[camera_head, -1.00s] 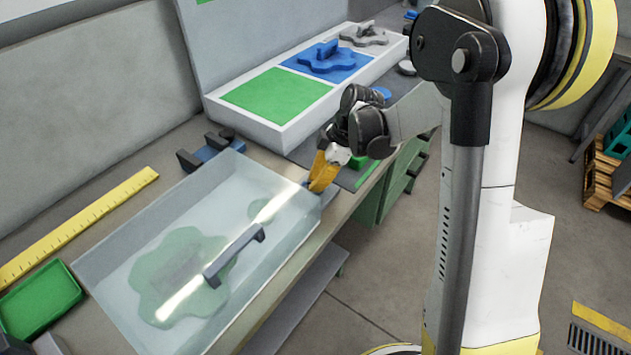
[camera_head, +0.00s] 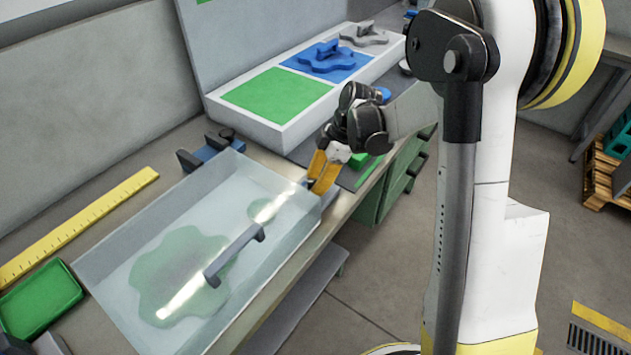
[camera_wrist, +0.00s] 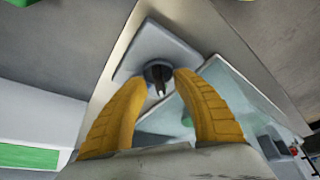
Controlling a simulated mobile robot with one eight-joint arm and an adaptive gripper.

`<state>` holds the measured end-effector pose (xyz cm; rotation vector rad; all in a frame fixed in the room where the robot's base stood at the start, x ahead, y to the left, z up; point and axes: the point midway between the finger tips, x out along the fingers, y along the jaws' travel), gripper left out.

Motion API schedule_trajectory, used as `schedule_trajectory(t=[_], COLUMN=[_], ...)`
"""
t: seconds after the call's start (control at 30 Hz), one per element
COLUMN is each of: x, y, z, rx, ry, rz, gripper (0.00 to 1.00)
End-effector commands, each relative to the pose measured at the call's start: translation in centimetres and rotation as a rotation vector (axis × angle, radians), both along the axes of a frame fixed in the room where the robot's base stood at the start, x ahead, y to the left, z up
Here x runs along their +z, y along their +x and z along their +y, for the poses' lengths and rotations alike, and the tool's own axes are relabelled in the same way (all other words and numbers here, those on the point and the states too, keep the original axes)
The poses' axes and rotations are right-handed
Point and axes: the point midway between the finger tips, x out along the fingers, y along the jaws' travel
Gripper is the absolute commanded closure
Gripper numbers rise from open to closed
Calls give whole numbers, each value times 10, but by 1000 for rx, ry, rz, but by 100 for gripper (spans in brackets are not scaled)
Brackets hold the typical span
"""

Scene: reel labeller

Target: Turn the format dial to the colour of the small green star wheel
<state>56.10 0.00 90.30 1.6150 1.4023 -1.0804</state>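Under the translucent cover (camera_head: 110,305) lie a small green star wheel (camera_head: 264,209) and a larger green one (camera_head: 170,262), both paled by the cover.
A white rack (camera_head: 270,135) behind has an empty green field (camera_head: 278,95), a blue star wheel (camera_head: 326,58) on blue and a grey one (camera_head: 364,35). A dark handle (camera_head: 235,256) tops the cover. A yellow ruler (camera_head: 80,225) and green tray (camera_head: 40,298) lie left.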

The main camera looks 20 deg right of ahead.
Motion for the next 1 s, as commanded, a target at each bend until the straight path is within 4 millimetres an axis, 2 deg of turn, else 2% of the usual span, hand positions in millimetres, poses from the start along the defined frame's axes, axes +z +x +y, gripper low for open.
schedule_trajectory(t=[0.27, 0.37, 0.7, 0.83, 1.0], x=[7, 21, 88, 104, 111], y=[0, -1, -6, -6, -7], z=[-3, -9, -36, -43, -45], rx=[-1, -3, -2, -1, 0], ry=[0, 0, 0, 0, 0], rz=[-1, -1, 1, 0, 0], gripper=[67, 67, 67, 67, 67])
